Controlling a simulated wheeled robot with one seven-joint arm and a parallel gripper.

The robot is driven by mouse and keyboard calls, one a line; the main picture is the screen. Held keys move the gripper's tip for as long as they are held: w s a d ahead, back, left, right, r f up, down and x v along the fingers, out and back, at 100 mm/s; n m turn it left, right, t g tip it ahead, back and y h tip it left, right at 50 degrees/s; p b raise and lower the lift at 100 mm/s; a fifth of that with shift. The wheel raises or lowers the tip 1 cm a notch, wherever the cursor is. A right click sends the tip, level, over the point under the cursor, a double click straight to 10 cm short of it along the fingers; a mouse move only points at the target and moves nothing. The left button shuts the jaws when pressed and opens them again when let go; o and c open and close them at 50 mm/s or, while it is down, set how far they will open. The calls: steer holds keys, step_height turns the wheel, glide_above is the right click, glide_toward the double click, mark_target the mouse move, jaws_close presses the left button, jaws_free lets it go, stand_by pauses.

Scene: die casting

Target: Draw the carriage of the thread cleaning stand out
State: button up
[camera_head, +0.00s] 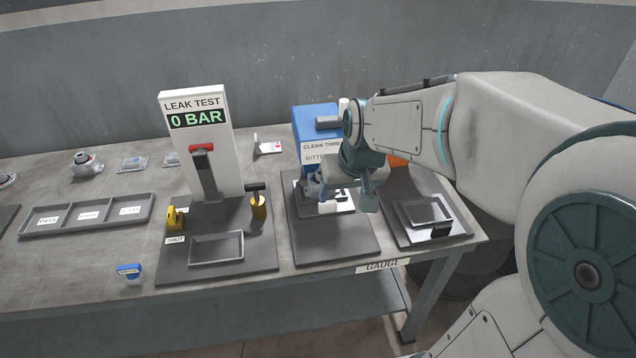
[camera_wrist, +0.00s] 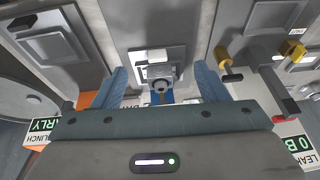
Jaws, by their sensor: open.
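The thread cleaning stand has a blue housing (camera_head: 312,122) with a partly hidden "CLEAN THRE…" sign, on a dark base plate (camera_head: 335,245). Its carriage (camera_head: 345,208) is a light grey plate close in front of the housing, partly hidden by my gripper. In the wrist view, the carriage (camera_wrist: 174,52) bears a pale block with a round part (camera_wrist: 160,72). My gripper (camera_head: 340,194) is over the carriage, pointing down. In the wrist view, its two blue fingers (camera_wrist: 162,84) are open, one on each side of the block, with visible gaps.
Left of the stand is the leak test station (camera_head: 197,145), showing 0 BAR, with a red-topped lever and yellow parts. Right is the gauge plate (camera_head: 428,225) with a small tray. A three-part tray (camera_head: 88,232) lies far left. The stand's front base is clear.

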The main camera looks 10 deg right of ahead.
steer(key=b, duration=0.2)
glide_toward(328, 202)
step_height(328, 202, up, 3)
steer(key=s, duration=0.2)
steer(key=shift+t+h, duration=0.3)
steer(key=x, duration=0.9)
steer(key=b+x, duration=0.1)
steer(key=x, duration=0.4)
steer(key=shift+a, duration=0.25)
